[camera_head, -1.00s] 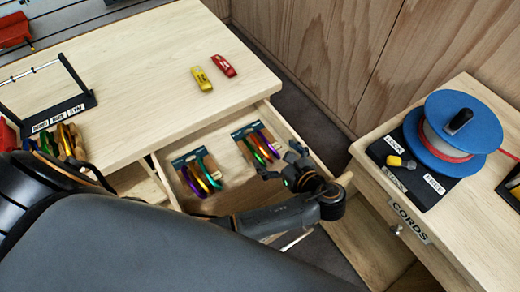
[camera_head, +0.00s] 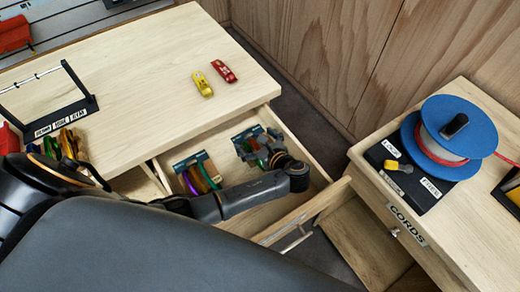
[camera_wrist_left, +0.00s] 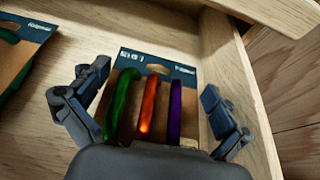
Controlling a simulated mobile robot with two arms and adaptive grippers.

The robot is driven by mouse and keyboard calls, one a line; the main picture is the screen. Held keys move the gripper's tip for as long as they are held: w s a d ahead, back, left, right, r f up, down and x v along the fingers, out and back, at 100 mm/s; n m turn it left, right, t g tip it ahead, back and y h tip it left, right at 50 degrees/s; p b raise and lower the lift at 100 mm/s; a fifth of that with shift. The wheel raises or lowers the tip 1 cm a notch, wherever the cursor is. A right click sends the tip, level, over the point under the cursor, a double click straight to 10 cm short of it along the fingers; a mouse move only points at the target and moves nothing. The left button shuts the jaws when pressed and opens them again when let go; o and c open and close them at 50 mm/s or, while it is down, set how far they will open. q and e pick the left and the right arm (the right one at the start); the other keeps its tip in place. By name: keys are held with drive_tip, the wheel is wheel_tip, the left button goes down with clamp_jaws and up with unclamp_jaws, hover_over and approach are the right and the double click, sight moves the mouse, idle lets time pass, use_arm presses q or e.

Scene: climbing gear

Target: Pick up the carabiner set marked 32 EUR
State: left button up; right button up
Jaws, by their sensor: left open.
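Two carabiner sets on dark-and-brown cards lie in the open drawer (camera_head: 232,216). The right set (camera_head: 247,137) is partly hidden by my left gripper (camera_head: 258,150). In the left wrist view this set (camera_wrist_left: 146,105) has green, orange and purple carabiners, and its card has small white print that I cannot read surely. My left gripper (camera_wrist_left: 152,108) is open, with one finger on each side of this set and nothing held. The left set (camera_head: 198,175) lies beside it in the drawer; its card corner also shows in the left wrist view (camera_wrist_left: 25,45). My right gripper is not in view.
A yellow item (camera_head: 202,83) and a red item (camera_head: 224,71) lie on the tabletop above the drawer. A black rack (camera_head: 62,118) and more carabiners (camera_head: 70,143) are at the left. A blue spool (camera_head: 455,160) stands on the cord cabinet at the right. Drawer walls surround the sets.

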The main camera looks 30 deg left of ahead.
use_arm(q)
drive_tip(key=shift+c, duration=0.4)
drive_tip(key=c, duration=1.2)
drive_tip(key=shift+r, duration=0.1)
